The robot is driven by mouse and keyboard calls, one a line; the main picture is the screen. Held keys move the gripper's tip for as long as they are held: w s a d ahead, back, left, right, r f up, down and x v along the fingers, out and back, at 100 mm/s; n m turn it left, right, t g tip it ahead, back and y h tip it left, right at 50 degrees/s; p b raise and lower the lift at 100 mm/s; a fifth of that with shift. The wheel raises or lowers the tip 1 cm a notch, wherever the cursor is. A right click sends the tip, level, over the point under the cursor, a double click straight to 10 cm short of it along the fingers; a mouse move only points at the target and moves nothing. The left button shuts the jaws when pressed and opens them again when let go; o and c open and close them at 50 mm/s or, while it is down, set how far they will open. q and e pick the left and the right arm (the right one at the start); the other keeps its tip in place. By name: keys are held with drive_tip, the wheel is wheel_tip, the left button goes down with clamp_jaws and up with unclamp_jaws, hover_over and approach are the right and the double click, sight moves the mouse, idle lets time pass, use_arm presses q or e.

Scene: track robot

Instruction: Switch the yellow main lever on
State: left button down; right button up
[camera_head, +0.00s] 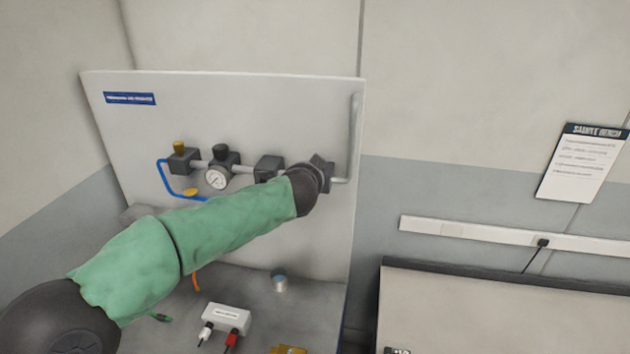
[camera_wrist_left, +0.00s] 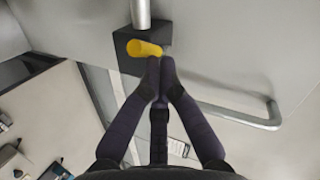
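In the left wrist view, a yellow lever (camera_wrist_left: 143,48) sticks out from a dark block (camera_wrist_left: 130,38) on a grey pipe. My left gripper (camera_wrist_left: 161,66) has its two dark fingers together, with the tips right at the lever's right end. I see nothing between the tips. I cannot tell whether they touch the lever. In the head view, my green-sleeved left arm reaches to the right end of the pipe line on the white panel (camera_head: 240,98); the gripper and this lever are hidden there. My right gripper is not in view.
A bent grey pipe (camera_head: 354,135) rises at the panel's right. A white box (camera_head: 226,317) with plugs and a small can (camera_head: 280,283) stand below.

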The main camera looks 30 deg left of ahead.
use_arm(q)
drive_tip(key=shift+w+a+m+t+h+p, duration=0.1)
drive_tip(key=shift+a+m+t+h+p, duration=0.15)
drive_tip(key=shift+a+m+h+p, duration=0.75)
drive_tip(key=shift+w+a+m+t+h+p, duration=0.1)
drive_tip(key=shift+a+m+t+h+p, duration=0.25)
drive_tip(key=shift+m+h+p, duration=1.05)
drive_tip(key=shift+a+p, duration=0.25)
drive_tip(key=shift+p, duration=0.5)
drive_tip(key=shift+a+p, duration=0.2)
drive_tip(key=shift+p, duration=0.25)
drive_tip(key=w+a+p, duration=0.1)
drive_tip(key=p, duration=0.1)
drive_tip(key=a+p, duration=0.1)
drive_tip(key=p, duration=0.1)
drive_tip(key=shift+w+a, duration=0.3)
drive_tip(key=shift+w, duration=0.05)
drive_tip(key=shift+d, duration=0.15)
